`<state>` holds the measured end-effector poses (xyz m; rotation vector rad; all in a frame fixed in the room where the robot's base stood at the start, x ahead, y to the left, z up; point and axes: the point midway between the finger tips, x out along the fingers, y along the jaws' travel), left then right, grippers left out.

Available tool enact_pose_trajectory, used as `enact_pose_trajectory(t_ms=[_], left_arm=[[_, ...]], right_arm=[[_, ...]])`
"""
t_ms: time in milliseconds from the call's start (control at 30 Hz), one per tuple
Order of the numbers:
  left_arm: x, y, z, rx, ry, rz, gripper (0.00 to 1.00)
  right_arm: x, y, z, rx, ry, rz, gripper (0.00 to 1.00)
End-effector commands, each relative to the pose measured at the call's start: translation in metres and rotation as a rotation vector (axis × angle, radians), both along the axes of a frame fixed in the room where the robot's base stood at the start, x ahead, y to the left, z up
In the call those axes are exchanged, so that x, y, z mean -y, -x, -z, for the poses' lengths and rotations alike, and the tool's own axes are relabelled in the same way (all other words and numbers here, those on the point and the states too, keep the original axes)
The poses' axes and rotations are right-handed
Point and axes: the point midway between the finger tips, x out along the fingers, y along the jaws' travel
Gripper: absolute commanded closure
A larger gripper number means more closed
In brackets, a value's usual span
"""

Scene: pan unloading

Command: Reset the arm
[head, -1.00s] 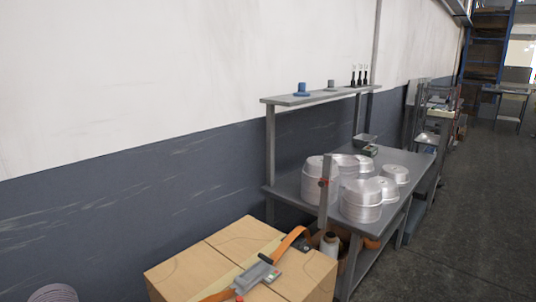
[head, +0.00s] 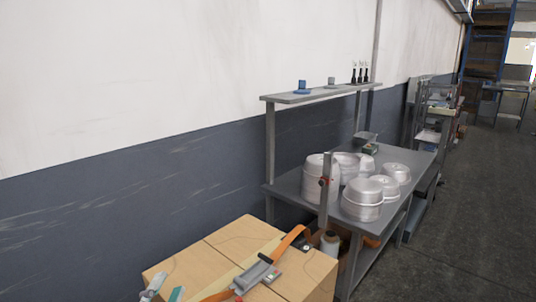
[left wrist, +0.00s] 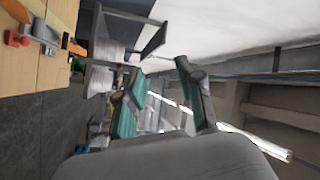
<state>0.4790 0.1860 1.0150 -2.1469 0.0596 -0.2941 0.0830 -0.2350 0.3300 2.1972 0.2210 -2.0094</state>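My left gripper (head: 165,288) shows only its fingertips at the bottom left edge of the head view, in front of the cardboard boxes. In the left wrist view its two green-padded fingers (left wrist: 160,74) stand apart with nothing between them. My right gripper is not in view. Silver metal pans (head: 361,203) stand in stacks on a grey metal table (head: 291,186), well away from the left gripper.
Cardboard boxes (head: 200,262) stand at the bottom, with a strapping tool (head: 257,275) and orange strap on top. A shelf (head: 300,98) above the table holds blue and grey items and dark bottles. Open floor (head: 450,240) lies to the right.

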Motion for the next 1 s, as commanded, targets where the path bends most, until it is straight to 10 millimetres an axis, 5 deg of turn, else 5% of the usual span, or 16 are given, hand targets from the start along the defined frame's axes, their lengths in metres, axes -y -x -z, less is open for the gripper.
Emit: enact_pose_trajectory(t_ms=[100,300,500,700,1000], left_arm=[[-0.040,0.019,0.083,-0.364,0.259,-0.217,0.63],[-0.052,0.090,0.187,-0.852,0.500,-0.427,0.63],[-0.038,0.158,0.238,-1.187,0.617,-0.523,0.63],[-0.018,0.219,0.264,-1.460,0.690,-0.572,0.63],[-0.017,0.198,0.359,-1.481,0.665,-0.585,0.63]], right_arm=[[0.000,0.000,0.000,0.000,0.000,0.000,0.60],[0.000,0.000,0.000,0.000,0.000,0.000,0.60],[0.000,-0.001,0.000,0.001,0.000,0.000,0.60],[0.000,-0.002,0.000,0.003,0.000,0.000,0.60],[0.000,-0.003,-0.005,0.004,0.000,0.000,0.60]])
